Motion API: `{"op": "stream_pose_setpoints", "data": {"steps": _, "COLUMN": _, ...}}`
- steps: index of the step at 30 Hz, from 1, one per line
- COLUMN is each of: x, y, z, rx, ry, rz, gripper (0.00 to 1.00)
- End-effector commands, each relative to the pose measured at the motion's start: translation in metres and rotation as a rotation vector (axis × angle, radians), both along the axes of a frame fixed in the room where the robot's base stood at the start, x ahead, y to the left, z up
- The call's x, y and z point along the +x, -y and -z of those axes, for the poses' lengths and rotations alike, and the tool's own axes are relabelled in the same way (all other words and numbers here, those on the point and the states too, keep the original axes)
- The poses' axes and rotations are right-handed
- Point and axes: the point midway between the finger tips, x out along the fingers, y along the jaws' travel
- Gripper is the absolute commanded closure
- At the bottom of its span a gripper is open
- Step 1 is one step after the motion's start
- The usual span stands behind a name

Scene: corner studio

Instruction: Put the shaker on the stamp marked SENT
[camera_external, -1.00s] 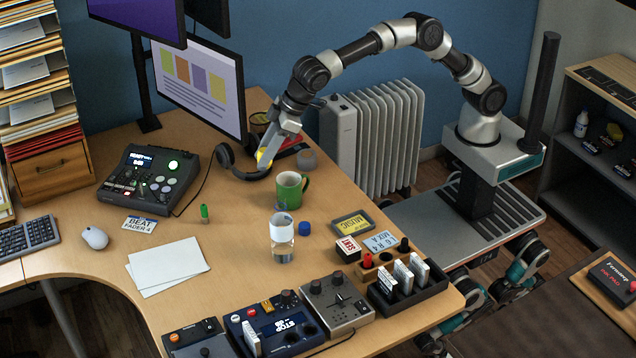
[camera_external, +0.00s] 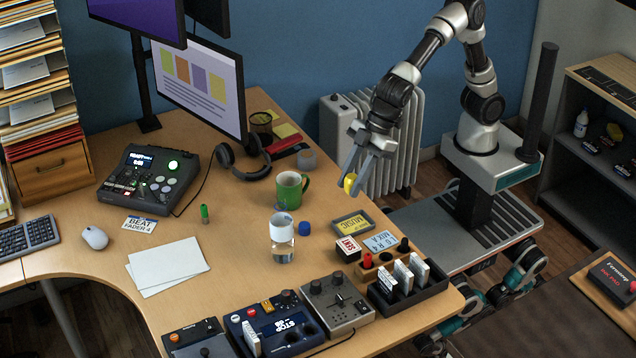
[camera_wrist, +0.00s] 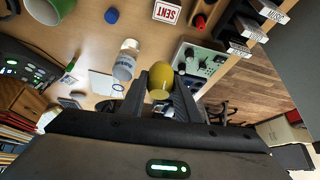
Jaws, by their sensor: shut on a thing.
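The shaker (camera_external: 350,184) is a small yellow egg shape. My gripper (camera_external: 356,178) is shut on it and holds it in the air above the table's right edge, to the right of the green mug. In the wrist view the shaker (camera_wrist: 160,79) sits between my two dark fingertips (camera_wrist: 160,88). The stamp marked SENT (camera_external: 348,249) is a small block with a white top and red lettering. It stands on the table, lower in the outside view than my gripper and apart from it. The stamp's label also shows in the wrist view (camera_wrist: 166,12).
A green mug (camera_external: 290,188), a clear bottle (camera_external: 282,240) and a blue cap (camera_external: 304,228) stand to the left.

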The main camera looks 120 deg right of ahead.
Motion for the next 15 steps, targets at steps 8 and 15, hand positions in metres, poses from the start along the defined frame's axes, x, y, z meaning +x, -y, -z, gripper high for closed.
{"op": "stream_pose_setpoints", "data": {"steps": 8, "x": -0.001, "y": -0.001, "z": 0.06, "rx": 0.0, "ry": -0.003, "rz": -0.002, "gripper": 0.92}}
{"op": "stream_pose_setpoints", "data": {"steps": 15, "x": 0.0, "y": 0.0, "z": 0.095, "rx": 0.0, "ry": 0.0, "rz": 0.001, "gripper": 0.92}}
